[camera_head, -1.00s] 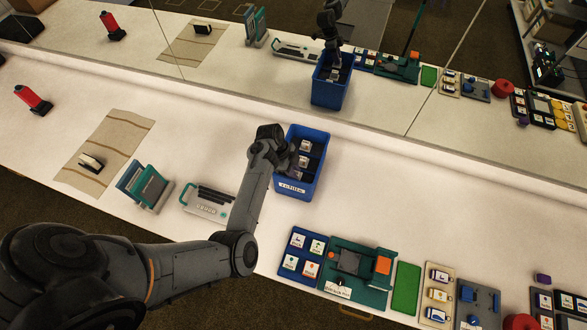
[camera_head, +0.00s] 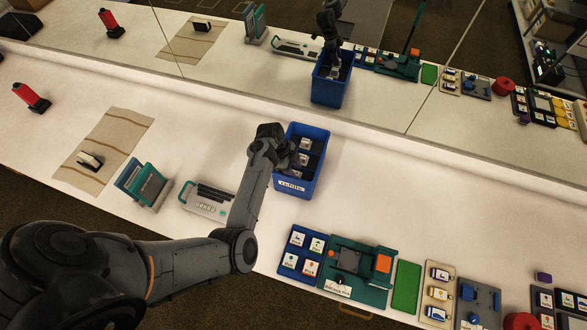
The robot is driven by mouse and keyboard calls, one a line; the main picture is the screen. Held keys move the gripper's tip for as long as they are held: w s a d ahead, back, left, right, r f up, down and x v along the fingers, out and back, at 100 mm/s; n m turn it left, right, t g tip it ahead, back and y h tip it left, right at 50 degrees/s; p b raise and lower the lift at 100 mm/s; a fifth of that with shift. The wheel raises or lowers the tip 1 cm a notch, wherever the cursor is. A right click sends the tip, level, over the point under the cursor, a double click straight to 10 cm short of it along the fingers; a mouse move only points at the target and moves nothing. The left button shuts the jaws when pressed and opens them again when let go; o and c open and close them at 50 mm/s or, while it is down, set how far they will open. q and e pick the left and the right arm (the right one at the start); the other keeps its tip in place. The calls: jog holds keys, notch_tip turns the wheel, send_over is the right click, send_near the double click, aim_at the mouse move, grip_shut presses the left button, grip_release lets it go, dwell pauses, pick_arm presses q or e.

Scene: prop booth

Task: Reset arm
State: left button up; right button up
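My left arm comes in from the lower left of the head view. Its gripper (camera_head: 287,158) is over the left part of the blue bin (camera_head: 294,188). The arm's own wrist covers the fingers, so their opening is hidden. The bin has a white label on its front and holds several dark blocks with white faces (camera_head: 305,144). I cannot tell whether the gripper touches any of them. My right gripper is out of view.
Left of the bin are a grey tray (camera_head: 206,203), a teal rack (camera_head: 146,184), a striped mat (camera_head: 117,130) and a red bottle (camera_head: 32,98). In front are a blue card tray (camera_head: 302,254) and a teal device (camera_head: 376,293). A mirror runs behind. The counter right of the bin is clear.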

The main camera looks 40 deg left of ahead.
pick_arm(q)
jog(key=shift+s+d, duration=0.1)
jog(key=shift+f, duration=0.1)
jog(key=shift+c, duration=0.6)
jog(key=shift+s, duration=0.1)
notch_tip(320, 180, up, 4)
jog(key=p, duration=0.4)
notch_tip(320, 180, up, 4)
jog(key=p, duration=0.4)
jog(key=shift+p, duration=0.35)
jog(key=shift+r+p, duration=1.3)
jog(key=shift+p, duration=0.1)
